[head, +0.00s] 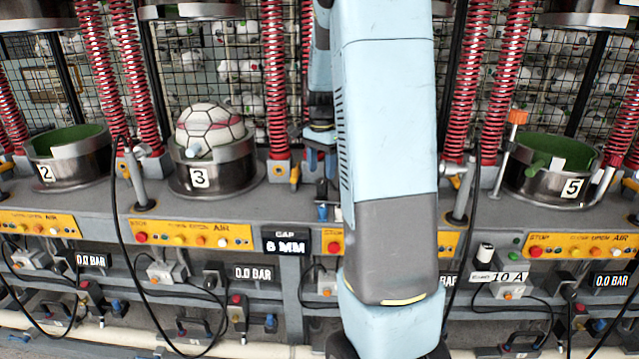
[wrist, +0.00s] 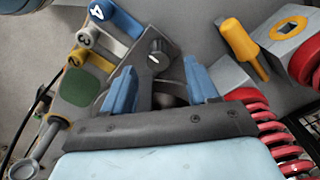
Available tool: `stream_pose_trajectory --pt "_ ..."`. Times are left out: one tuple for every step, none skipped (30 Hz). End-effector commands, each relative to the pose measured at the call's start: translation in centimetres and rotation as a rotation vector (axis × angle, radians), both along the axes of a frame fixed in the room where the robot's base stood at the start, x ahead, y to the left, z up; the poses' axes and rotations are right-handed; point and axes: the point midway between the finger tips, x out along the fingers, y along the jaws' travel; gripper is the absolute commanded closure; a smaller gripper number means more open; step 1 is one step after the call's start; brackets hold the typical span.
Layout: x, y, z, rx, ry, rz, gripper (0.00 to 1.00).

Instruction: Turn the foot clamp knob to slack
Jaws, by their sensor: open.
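A dark round knob (wrist: 155,55) with a pale pointer line shows in the wrist view on a grey plate. I take it for the foot clamp knob, but no label on it is readable. My gripper (wrist: 159,68) is open, with one blue finger to the left of the knob and one to the right. The fingers look apart from the knob; their height over it is hard to tell. In the head view my arm covers this part of the bench, and the knob cannot be made out there.
Numbered levers, blue 4 (wrist: 98,12), grey 3 (wrist: 86,38) and yellow 2 (wrist: 76,59), stand left of the knob. A yellow handle (wrist: 240,42) and red springs (wrist: 275,130) lie to the right. Press cup 3 (head: 215,177) holds a ball; cup 5 (head: 545,185) is right of my arm.

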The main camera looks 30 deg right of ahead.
Motion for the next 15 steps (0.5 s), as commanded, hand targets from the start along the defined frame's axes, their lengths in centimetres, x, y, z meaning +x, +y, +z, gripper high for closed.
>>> stream_pose_trajectory --pt "0.0 0.0 -1.0 0.0 0.003 0.0 0.41" --pt "0.0 0.0 -1.4 0.001 0.003 0.0 0.41" --pt "-0.1 0.0 -2.0 0.0 0.002 0.0 0.41" --pt "0.0 0.0 -2.4 0.0 0.002 0.0 0.41" --pt "0.0 0.0 -2.8 0.0 0.002 0.0 0.41" --pt "0.0 0.0 -3.3 0.0 0.002 0.0 0.41" --pt "0.0 0.0 -3.7 0.0 0.002 -0.001 0.41" --pt "0.0 0.0 -4.0 0.0 0.002 -0.001 0.41" --pt "0.0 0.0 -4.3 0.001 0.001 -0.001 0.41" --pt "0.0 0.0 -4.5 0.001 0.001 -0.001 0.41" --pt "0.0 0.0 -4.6 0.0 0.0 -0.001 0.41" --pt "0.0 0.0 -4.8 0.0 -0.001 -0.001 0.41" --pt "0.0 0.0 -4.9 0.0 -0.001 -0.001 0.41" --pt "0.0 0.0 -5.0 0.0 -0.001 -0.001 0.41" --pt "0.0 0.0 -5.1 0.0 -0.001 -0.001 0.41"
